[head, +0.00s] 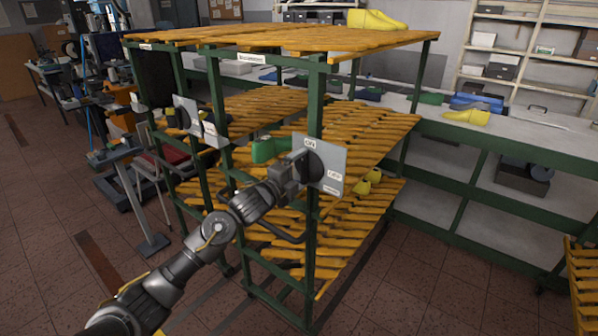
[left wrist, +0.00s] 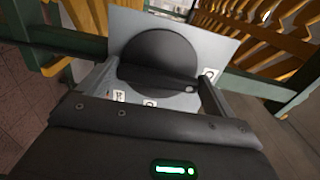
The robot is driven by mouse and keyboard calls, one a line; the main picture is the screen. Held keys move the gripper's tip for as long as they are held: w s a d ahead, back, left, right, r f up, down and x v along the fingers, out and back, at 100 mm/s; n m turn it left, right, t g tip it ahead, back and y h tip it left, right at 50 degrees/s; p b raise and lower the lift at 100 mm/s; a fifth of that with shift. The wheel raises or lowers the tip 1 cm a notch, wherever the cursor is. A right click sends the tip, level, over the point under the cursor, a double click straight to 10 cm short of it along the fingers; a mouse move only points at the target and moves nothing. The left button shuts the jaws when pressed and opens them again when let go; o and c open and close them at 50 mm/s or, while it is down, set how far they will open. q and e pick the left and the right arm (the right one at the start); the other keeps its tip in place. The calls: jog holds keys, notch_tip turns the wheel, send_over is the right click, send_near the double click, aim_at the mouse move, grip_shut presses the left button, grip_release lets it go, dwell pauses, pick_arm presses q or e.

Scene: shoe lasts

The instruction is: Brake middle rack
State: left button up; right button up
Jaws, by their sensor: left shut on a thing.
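The middle rack (head: 313,227) is a green metal frame with yellow slatted shelves. A grey brake plate (head: 333,165) is fixed on its near post, with small white labels and a round black knob (head: 316,166). The knob also fills the middle of the left wrist view (left wrist: 160,62), in front of the grey plate (left wrist: 212,42). My left gripper (head: 303,164) reaches in from the left and is shut on the knob, one finger on each side of it. My right gripper is in neither view.
Another rack post with a similar grey plate (head: 186,115) stands to the left. A green shoe last (head: 270,149) and yellow ones (head: 366,183) lie on the shelves. A long workbench (head: 500,140) runs behind at the right.

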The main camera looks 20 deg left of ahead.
pick_arm(q)
jog(key=o, duration=0.7)
jog(key=shift+s+a+f, duration=0.1)
jog(key=shift+s+a, duration=0.05)
jog(key=shift+s, duration=0.15)
jog(key=b+v, duration=0.2)
jog(key=v, duration=0.8)
jog(key=shift+b, duration=0.4)
